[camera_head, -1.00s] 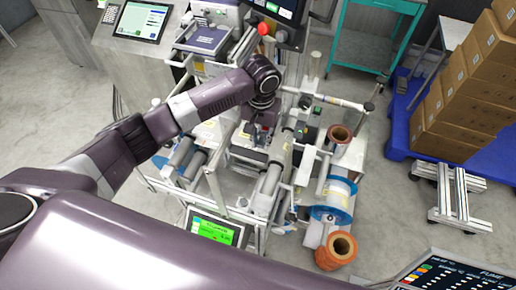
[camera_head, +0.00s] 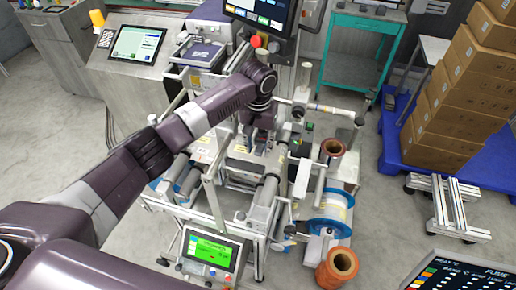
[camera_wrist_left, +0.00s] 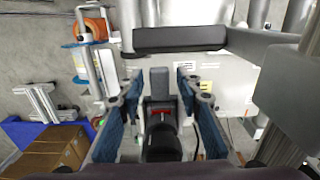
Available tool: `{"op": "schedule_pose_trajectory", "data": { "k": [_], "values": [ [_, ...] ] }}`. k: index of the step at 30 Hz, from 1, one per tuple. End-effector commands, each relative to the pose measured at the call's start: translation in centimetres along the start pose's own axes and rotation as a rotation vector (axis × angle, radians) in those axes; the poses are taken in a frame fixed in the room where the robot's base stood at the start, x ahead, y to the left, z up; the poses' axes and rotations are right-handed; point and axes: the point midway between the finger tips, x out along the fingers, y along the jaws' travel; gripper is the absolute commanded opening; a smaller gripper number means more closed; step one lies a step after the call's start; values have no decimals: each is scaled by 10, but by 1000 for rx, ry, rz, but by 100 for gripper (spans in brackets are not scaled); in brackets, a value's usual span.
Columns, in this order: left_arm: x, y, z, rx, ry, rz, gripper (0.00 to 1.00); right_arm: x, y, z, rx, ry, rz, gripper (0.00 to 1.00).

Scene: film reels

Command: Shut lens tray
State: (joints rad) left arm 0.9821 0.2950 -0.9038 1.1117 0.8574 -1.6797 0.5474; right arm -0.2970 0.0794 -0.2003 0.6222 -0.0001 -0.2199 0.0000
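My left gripper (camera_head: 257,140) reaches down over the middle of the film reel machine (camera_head: 225,222) in the head view. In the left wrist view its two blue-padded fingers (camera_wrist_left: 158,92) stand apart. Between them is a dark block with a black cylinder (camera_wrist_left: 163,138) and a small red part; I cannot tell whether a finger touches it. I cannot clearly make out which part is the lens tray, or whether it is open; the gripper and arm hide part of the machine. My right gripper is not in view.
A dark bar (camera_wrist_left: 180,39) crosses above the fingers in the left wrist view. Orange reels (camera_head: 337,268) and a blue-rimmed reel (camera_head: 330,215) sit on the machine's right side. Brown boxes (camera_head: 455,100) are stacked on a blue pallet (camera_head: 392,150). Grey floor lies between.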

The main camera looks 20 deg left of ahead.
Motion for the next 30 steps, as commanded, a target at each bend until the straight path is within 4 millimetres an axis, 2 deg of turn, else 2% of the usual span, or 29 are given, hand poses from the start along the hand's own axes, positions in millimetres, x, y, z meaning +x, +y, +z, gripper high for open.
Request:
{"op": "schedule_pose_trajectory", "data": {
  "k": [11, 14, 24, 30],
  "values": [
    [-4, 1, 1, 2, -3, 1, 36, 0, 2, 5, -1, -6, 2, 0],
    [-17, 1, 0, 2, -1, 2, 36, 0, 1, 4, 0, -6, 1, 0],
    [-87, 1, -1, 1, -1, 2, 36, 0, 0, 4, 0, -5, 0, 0],
    [-112, 0, -1, 1, -2, 1, 36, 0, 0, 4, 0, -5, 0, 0]
  ]
}}
